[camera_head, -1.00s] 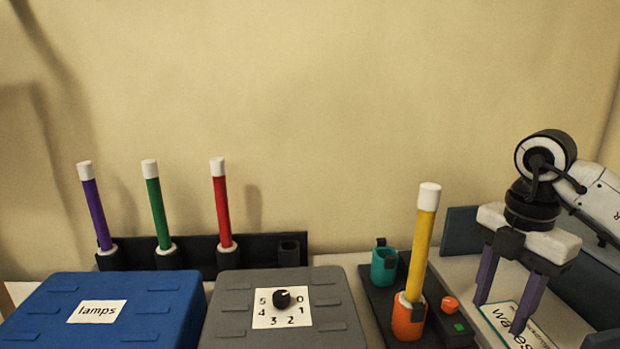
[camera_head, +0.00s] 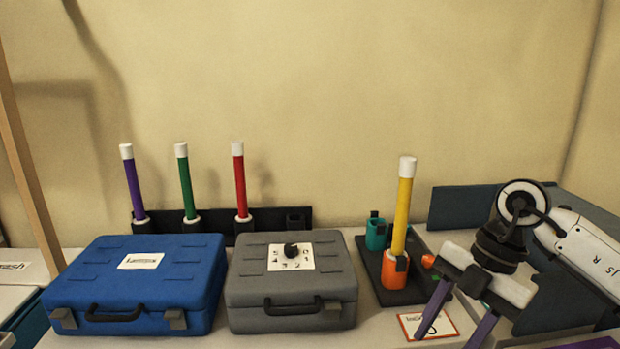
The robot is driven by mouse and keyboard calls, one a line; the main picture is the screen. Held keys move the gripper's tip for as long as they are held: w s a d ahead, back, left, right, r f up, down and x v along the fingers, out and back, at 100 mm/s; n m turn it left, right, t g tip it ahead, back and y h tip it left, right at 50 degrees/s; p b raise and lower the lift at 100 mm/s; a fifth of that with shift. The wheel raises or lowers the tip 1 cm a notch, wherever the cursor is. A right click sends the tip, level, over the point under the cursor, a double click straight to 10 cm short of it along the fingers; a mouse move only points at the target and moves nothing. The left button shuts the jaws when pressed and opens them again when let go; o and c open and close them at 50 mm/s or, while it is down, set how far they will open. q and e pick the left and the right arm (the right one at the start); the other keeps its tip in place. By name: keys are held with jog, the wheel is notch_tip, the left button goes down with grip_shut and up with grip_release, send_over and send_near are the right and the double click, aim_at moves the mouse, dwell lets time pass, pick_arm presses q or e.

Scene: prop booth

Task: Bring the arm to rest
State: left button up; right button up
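My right gripper (camera_head: 452,315) comes in from the right and hangs low at the front right, its two purple fingers spread apart with nothing between them. A yellow wand with a white tip (camera_head: 402,212) stands upright in an orange cup (camera_head: 395,272) to the left of the gripper, apart from it. A teal cup (camera_head: 376,235) behind it looks empty. The dark base (camera_head: 366,262) carries both cups. My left gripper is not in view.
A blue case (camera_head: 110,265) labelled lamps and a grey case (camera_head: 240,290) with a black dial stand shut at left and centre. Purple, green and red wands (camera_head: 240,183) stand in a black rack (camera_head: 266,216) behind them. A small card (camera_head: 412,328) lies near the front. Blue-grey panels (camera_head: 462,206) stand at right.

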jog(key=s+a+r+n+y, duration=0.1)
jog(key=s+a+y, duration=0.2)
jog(key=a+y, duration=0.6)
jog(key=s+a+r+y, duration=0.1)
jog(key=s+a+y, duration=0.35)
jog(key=a, duration=0.85)
jog(key=w+d+f+m+t+h, duration=0.35)
jog(key=d+f+m+t, duration=0.2)
jog(key=m+t, duration=0.4)
jog(key=w+d+f+m+t+h, duration=0.3)
jog(key=d+f+m+t+h, duration=0.15)
jog(key=f+m+t, duration=0.45)
jog(key=s+d+f+m+g+h, duration=0.3)
jog(key=s+d+f+g, duration=0.1)
jog(key=s+f, duration=0.5)
jog(key=s+d+f+m+g+h, duration=0.3)
jog(key=s+f, duration=0.6)
jog(key=f, duration=0.3)
jog(key=shift+s+d+g+h, duration=0.35)
jog(key=shift+d+g, duration=0.1)
jog(key=shift+g, duration=0.7)
